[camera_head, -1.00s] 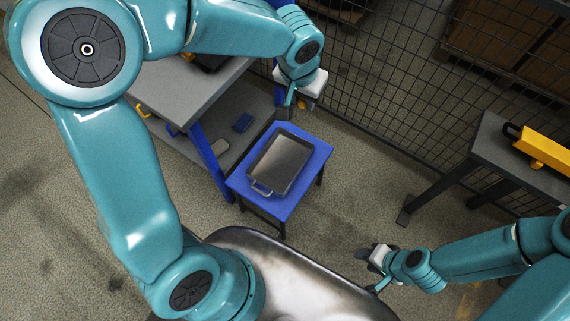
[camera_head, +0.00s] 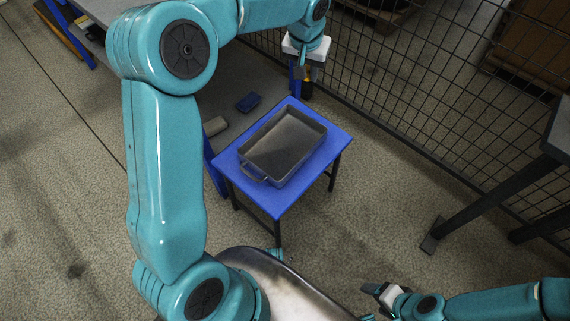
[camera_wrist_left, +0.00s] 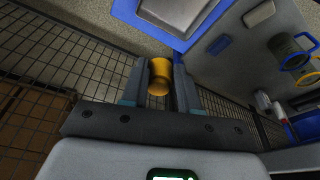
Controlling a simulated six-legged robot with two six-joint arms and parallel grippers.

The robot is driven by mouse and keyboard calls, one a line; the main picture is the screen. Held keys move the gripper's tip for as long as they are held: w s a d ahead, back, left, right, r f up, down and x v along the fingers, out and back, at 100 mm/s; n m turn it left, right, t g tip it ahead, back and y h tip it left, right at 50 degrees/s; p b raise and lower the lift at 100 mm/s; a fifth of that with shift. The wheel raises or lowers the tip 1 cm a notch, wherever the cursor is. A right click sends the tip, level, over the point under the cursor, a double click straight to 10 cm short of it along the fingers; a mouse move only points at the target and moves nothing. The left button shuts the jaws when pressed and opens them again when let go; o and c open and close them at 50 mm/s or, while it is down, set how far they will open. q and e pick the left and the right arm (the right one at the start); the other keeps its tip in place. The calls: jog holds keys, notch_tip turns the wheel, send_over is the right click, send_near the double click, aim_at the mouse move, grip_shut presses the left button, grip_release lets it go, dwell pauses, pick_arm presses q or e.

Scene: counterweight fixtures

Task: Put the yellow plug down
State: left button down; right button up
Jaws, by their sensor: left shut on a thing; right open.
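The yellow plug (camera_wrist_left: 159,77) is between the two fingers of my left gripper (camera_wrist_left: 157,84) in the left wrist view. In the head view my left gripper (camera_head: 303,82) points down beyond the far edge of the blue table, and a small yellow piece of the plug (camera_head: 307,89) shows at its tips. The left gripper is shut on the plug and holds it apart from the table. My right gripper (camera_head: 376,291) is open and empty at the bottom, to the right of my body.
A grey metal tray (camera_head: 284,146) with a handle looks empty on the blue table (camera_head: 232,163). A wire mesh fence (camera_head: 400,95) runs behind. A blue block (camera_head: 248,102) lies on a low grey shelf left of the table. A dark bench (camera_head: 562,135) stands at the right.

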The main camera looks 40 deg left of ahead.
pick_arm(q)
jog(key=n+b, duration=0.1)
jog(key=b, duration=0.5)
send_over(295, 136)
jog(key=s, duration=0.1)
jog(key=s+d+x, duration=0.1)
jog(key=s+x, duration=0.1)
jog(key=x, duration=0.5)
jog(key=s+b+x, duration=0.1)
jog(key=b+x, duration=0.1)
jog(key=x, duration=0.4)
jog(key=s+b+x, duration=0.1)
jog(key=b+x, duration=0.1)
jog(key=x, duration=0.5)
jog(key=s+d+f+b+x, duration=0.1)
jog(key=s+b+x, duration=0.1)
jog(key=x, duration=0.5)
jog(key=shift+d+f+b, duration=0.1)
jog(key=shift+f+b, duration=0.05)
jog(key=shift+b, duration=0.3)
pick_arm(e)
notch_tip(295, 136, down, 15)
jog(key=shift+w+d, duration=0.35)
jog(key=shift+w, duration=0.05)
